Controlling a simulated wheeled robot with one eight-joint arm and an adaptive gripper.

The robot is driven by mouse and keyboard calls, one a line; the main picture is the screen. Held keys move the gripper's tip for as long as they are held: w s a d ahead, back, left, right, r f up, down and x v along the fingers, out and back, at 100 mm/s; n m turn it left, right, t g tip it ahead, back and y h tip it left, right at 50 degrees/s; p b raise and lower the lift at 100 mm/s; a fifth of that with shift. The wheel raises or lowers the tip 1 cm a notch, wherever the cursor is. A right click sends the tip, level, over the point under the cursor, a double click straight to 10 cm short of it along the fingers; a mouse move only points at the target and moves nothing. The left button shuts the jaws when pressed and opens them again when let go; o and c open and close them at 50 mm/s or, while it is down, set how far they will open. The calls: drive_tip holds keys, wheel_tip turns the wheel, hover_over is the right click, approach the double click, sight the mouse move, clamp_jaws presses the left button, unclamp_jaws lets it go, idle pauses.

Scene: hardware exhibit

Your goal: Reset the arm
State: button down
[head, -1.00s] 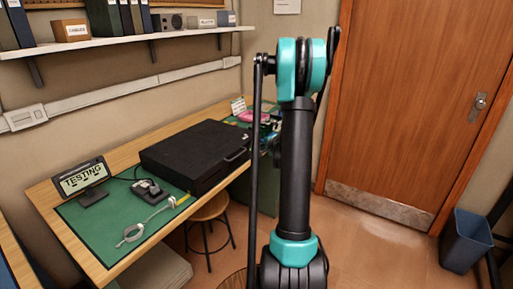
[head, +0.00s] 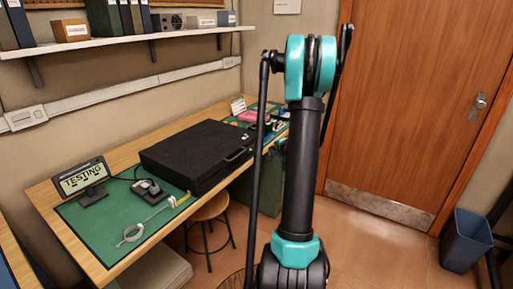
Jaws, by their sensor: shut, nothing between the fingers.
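My arm, teal and black, stands upright in the middle of the head view, in front of the bench and the door. Its upper joint is near the top of the picture, and the thin black links run down beside the main tube. My gripper cannot be made out in this view. The bench (head: 120,262) with a green mat lies to the left of my arm. A black case (head: 195,155) lies closed on it.
A stool (head: 210,208) stands under the bench edge. A blue bin (head: 466,240) stands right of the wooden door (head: 415,110). Floor between is clear.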

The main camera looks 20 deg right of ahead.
idle(0.5)
drive_tip(key=s+a+r+n+g+y, duration=0.15)
drive_tip(key=s+a+n+g, duration=0.25)
drive_tip(key=s+a+n, duration=0.9)
drive_tip(key=s+a+f+n+g+h, duration=0.1)
drive_tip(key=s+a, duration=0.3)
drive_tip(key=s, duration=0.7)
drive_tip(key=s+a+f+n+g+h, duration=0.1)
drive_tip(key=s+a, duration=0.3)
drive_tip(key=s, duration=0.8)
drive_tip(key=shift+a+f+n+g, duration=0.4)
drive_tip(key=shift+f+n+g, duration=0.1)
drive_tip(key=shift+f+g, duration=0.3)
